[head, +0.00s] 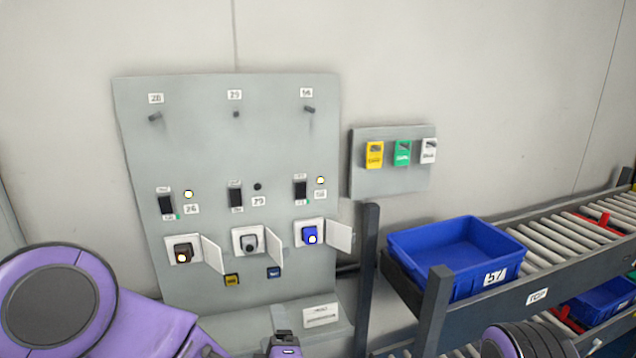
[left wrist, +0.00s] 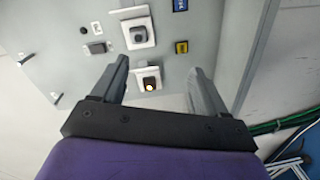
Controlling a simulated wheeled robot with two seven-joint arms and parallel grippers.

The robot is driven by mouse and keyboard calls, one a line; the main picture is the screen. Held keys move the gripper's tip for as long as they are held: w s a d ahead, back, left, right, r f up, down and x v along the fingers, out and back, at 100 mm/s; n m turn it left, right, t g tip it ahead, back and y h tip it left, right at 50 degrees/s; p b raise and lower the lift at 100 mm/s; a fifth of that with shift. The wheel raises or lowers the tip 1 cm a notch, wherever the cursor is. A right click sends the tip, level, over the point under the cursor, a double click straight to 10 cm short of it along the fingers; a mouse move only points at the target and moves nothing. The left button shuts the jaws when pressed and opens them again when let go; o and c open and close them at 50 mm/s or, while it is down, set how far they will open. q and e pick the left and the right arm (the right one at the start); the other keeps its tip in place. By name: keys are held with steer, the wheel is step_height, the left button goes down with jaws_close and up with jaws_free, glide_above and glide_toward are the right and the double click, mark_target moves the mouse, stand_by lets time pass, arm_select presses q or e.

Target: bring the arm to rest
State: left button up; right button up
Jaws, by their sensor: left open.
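My left arm (head: 150,325) enters the head view at the lower left, in front of the panel's foot; its gripper lies low in that view and is partly cut off. In the left wrist view my left gripper (left wrist: 158,70) is open, with its two dark fingers apart and nothing between them touching. Beyond the fingers is the grey panel (head: 225,130), with a lit button (left wrist: 150,83) and a grey knob (left wrist: 137,34) in white housings. My right gripper is not seen; a dark round part of my own shows at the bottom right.
Three small white doors stand open on the panel, beside a lit button (head: 184,252), a grey knob (head: 250,242) and a blue button (head: 311,236). A blue bin (head: 450,290) sits on the roller rack at right. A small board (head: 390,180) holds three coloured tags.

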arm_select(q)
steer(key=s+a+f+m+g+h, duration=0.2)
steer(key=s+a+f+m+g, duration=0.15)
steer(key=f, duration=0.65)
steer(key=s+a+f+m+g+h, duration=0.15)
steer(key=s+a+f+m, duration=0.3)
steer(key=f, duration=0.55)
steer(key=s+a+f+m+g+y, duration=0.1)
steer(key=s+a+f+g, duration=0.3)
steer(key=s, duration=0.7)
steer(key=s+a+f+m+g+y+b, duration=0.1)
steer(key=s+a+f+g, duration=0.3)
steer(key=s+a+f, duration=0.5)
steer(key=s, duration=0.3)
steer(key=shift+s+a+m, duration=0.2)
steer(key=shift+a+m, duration=0.2)
steer(key=shift+w, duration=0.1)
steer(key=shift+b, duration=0.3)
